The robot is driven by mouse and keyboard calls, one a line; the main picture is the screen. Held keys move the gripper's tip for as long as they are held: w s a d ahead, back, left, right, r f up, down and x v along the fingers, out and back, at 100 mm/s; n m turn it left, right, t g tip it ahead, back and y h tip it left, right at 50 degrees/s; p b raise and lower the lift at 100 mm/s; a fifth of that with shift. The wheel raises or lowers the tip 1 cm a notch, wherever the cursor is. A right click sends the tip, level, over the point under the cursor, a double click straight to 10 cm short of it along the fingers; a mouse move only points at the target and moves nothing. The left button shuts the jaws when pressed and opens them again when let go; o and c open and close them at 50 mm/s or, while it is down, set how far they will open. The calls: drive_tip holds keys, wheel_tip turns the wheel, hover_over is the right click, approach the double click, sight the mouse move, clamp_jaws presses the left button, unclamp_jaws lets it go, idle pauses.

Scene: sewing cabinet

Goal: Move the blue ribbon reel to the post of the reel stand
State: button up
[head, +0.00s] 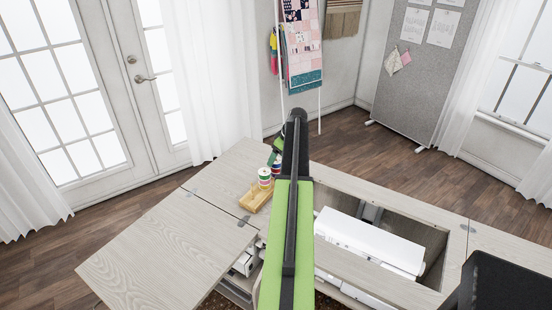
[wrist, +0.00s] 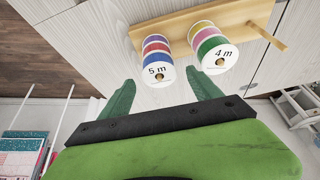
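The blue ribbon reel (wrist: 157,52), with blue and red bands and a white end marked "5 m", is at the left end of the wooden reel stand (wrist: 232,15) in the wrist view. I cannot tell whether a post holds it. A pink and green reel (wrist: 209,42) marked "4 m" is beside it. A bare wooden post (wrist: 268,37) rises at the stand's right end. My gripper (wrist: 161,77) is open, its green fingers apart on either side of the blue reel's near end, with nothing visibly gripped. In the head view my arm partly hides the reels and stand (head: 255,200).
The pale wooden cabinet top (head: 160,240) has free room left of the stand. A white sewing machine (head: 365,242) lies in the cabinet's opening at the right. A quilt rack (head: 303,60) and a grey pinboard (head: 415,90) stand behind.

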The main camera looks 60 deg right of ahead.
drive_tip(key=shift+r, duration=0.1)
drive_tip(key=shift+s+r+p, duration=0.15)
drive_tip(key=shift+r+p, duration=0.15)
drive_tip(key=shift+p, duration=0.1)
drive_tip(key=p+v, duration=1.5)
drive_tip(key=v, duration=0.1)
drive_tip(key=shift+r, duration=0.3)
